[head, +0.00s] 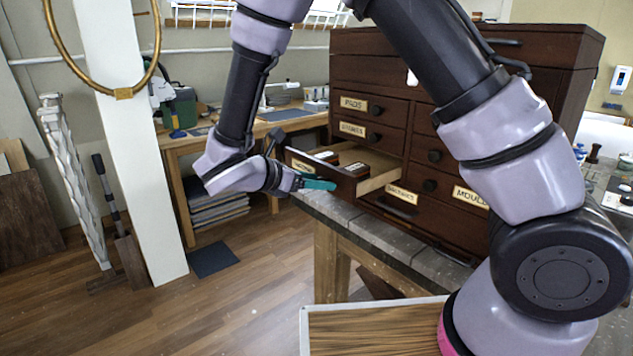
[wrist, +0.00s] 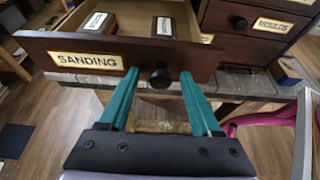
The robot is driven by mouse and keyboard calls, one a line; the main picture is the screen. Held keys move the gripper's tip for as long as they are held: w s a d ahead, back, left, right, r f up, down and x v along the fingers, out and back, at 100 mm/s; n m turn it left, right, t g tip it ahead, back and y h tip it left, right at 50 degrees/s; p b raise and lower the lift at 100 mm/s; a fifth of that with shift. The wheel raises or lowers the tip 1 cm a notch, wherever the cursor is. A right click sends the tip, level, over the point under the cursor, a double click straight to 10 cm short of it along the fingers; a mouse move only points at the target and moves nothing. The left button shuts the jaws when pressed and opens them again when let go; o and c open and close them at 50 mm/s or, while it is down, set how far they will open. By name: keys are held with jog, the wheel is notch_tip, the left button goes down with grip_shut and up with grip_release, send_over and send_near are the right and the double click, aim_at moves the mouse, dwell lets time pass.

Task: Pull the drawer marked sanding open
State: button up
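The drawer marked sanding (wrist: 88,61) is pulled out of the dark wooden chest, and its open inside shows. It also shows pulled out in the head view (head: 336,181). Its round black knob (wrist: 160,78) is on the drawer front, right of the label. My gripper (wrist: 160,76) is at the drawer front with its teal fingers spread, one on each side of the knob. A gap shows between the knob and each finger. In the head view my gripper (head: 332,184) is in front of the drawer, and the knob is not clear there.
Labelled boxes (wrist: 97,22) lie inside the drawer. Closed drawers of the chest (head: 355,75) are around it, including one marked moulds (wrist: 275,26). The chest stands on a grey-topped bench (head: 345,215). A white post (head: 125,150) stands left.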

jog(key=v, duration=1)
jog(key=shift+s+a+r, duration=0.2)
jog(key=shift+a, duration=0.1)
jog(key=d+r+m+g+y, duration=0.35)
jog(key=d+m, duration=0.25)
jog(key=d, duration=0.3)
jog(key=d+r+m+g+y, duration=0.2)
jog(key=d+r+m+g, duration=0.25)
jog(key=d+m, duration=0.4)
jog(key=s+d+r+m+t+y, duration=0.6)
jog(key=d+r+m, duration=0.4)
jog(key=m, duration=0.5)
jog(key=shift+d+r+t+y, duration=0.2)
jog(key=shift+d+t+y, duration=0.25)
jog(key=shift+t+y, duration=0.25)
